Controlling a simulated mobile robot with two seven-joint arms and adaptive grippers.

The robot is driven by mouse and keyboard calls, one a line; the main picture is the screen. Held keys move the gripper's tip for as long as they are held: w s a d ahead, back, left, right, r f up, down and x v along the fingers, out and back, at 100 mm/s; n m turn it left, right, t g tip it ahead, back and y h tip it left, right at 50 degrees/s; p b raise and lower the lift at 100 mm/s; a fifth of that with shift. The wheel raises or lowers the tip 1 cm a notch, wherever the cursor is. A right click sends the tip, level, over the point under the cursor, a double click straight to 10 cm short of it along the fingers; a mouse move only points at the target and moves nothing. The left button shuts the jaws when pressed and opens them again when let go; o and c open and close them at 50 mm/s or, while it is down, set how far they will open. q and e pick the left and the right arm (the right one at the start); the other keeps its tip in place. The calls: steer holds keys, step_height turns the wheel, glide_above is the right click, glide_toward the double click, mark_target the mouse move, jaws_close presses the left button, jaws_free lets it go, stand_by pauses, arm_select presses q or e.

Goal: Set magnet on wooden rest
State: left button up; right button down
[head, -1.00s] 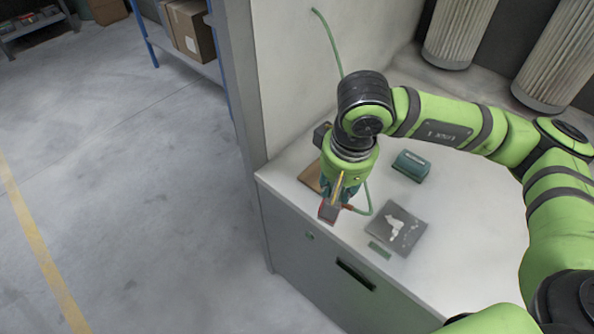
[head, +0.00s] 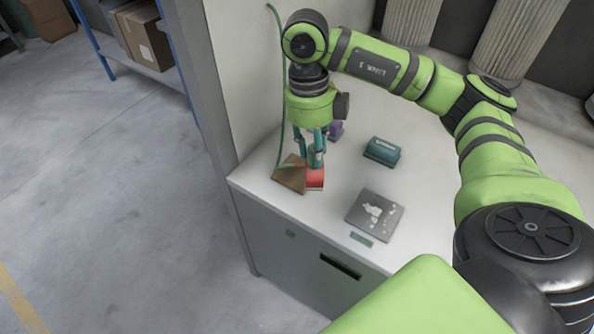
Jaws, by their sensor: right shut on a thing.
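The wooden rest (head: 288,177) is a flat brown piece lying on the white cabinet top near its left corner. A red block (head: 315,179), which looks like the magnet, is at the fingertips of my right gripper (head: 311,164). The gripper points down and is shut on it. The block is at the right edge of the rest. I cannot tell whether it touches the rest or the cabinet top. The fingers hide part of the block. My left gripper is not in view.
A green cord (head: 281,110) hangs along the wall down to the rest. A purple thing (head: 335,130) stands behind the gripper. A teal block (head: 382,151) and a grey plate with white patches (head: 374,214) lie to the right. The cabinet top (head: 430,190) is clear further right.

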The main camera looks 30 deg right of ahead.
steer(key=s+d+r+m+t+y, duration=0.1)
steer(key=d+m, duration=0.3)
steer(key=m, duration=0.8)
steer(key=d+r+m+t+y, duration=0.15)
steer(key=d+m, duration=0.25)
steer(key=m, duration=0.8)
steer(key=shift+m+h, duration=0.3)
steer(key=shift+h, duration=0.15)
steer(key=shift+w+a+f+p, duration=0.7)
steer(key=shift+w+a+f, duration=0.25)
steer(key=shift+w+f, duration=0.8)
steer(key=shift+w+a+f+p, duration=0.75)
steer(key=shift+w+a+f, duration=0.15)
steer(key=shift+w+f, duration=0.85)
steer(key=shift+w+a+f+p, duration=0.7)
steer(key=shift+w+a+f, duration=0.25)
steer(key=shift+w+f, duration=0.75)
steer(key=shift+s+f, duration=0.2)
steer(key=shift+f, duration=0.05)
steer(key=c, duration=0.9)
jaws_free()
